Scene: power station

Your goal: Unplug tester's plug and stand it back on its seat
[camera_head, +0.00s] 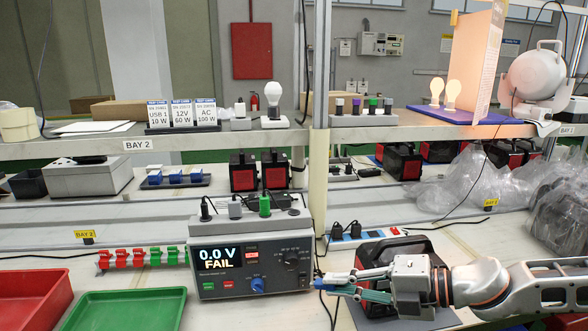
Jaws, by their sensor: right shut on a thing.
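The tester (222,284) is a grey box on the bench whose screen (218,257) reads 0.0 V FAIL. On its top ledge stand a black plug (205,209), a grey plug (235,208) and a green plug (265,205), with bare ledge to their right. My right gripper (322,283) reaches in from the right, its fingertips by the tester's lower right edge. It is shut on a small dark plug, mostly hidden by the fingers, with a black cord below. A black power unit (413,246) stands behind my gripper, partly covered by it. My left gripper is out of view.
A red tray (35,290) and a green tray (125,310) lie at front left, with red and green clips (140,258) behind. A shelf post (317,170) rises behind the tester.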

